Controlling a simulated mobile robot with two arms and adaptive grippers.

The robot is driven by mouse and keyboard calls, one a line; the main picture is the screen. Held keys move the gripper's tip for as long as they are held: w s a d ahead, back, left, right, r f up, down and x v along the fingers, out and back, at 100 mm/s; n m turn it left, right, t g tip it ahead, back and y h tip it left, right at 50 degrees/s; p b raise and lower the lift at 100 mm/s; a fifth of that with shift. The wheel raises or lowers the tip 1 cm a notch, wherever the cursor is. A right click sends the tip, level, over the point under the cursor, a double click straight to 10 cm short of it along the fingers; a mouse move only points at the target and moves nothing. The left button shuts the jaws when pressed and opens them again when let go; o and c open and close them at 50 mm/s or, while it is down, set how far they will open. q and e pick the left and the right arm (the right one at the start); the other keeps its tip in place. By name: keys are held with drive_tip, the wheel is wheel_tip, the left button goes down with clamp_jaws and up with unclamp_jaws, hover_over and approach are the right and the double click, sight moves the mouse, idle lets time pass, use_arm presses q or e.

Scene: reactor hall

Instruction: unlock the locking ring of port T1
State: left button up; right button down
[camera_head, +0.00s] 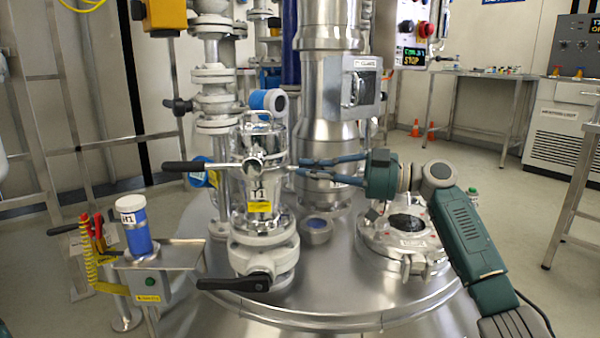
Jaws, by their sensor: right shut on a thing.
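Port T1 (258,213) stands upright on the steel vessel lid, a clear and metal cylinder with a T1 label and a yellow tag. Its locking ring (254,165) runs around the upper part, with a black-gripped handle (188,166) pointing left. My right gripper (299,167) comes in from the right with its two blue fingers level. It is shut on a part at the right side of the locking ring; the fingers hide most of that part. My left gripper is not in view.
A black lever (233,284) sits on the valve below the port. A blue canister (136,232) stands on a small tray at left. A round flanged hatch (403,237) lies under my right arm. A thick steel column (323,110) rises close behind the fingers.

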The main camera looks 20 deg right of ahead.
drive_tip(key=shift+w+d+f, duration=0.2)
drive_tip(key=shift+w, duration=0.05)
idle(0.3)
drive_tip(key=c, duration=1.8)
unclamp_jaws()
drive_tip(key=shift+r, duration=0.1)
drive_tip(key=v, duration=1.2)
drive_tip(key=shift+w+d, duration=0.1)
drive_tip(key=shift+w, duration=0.05)
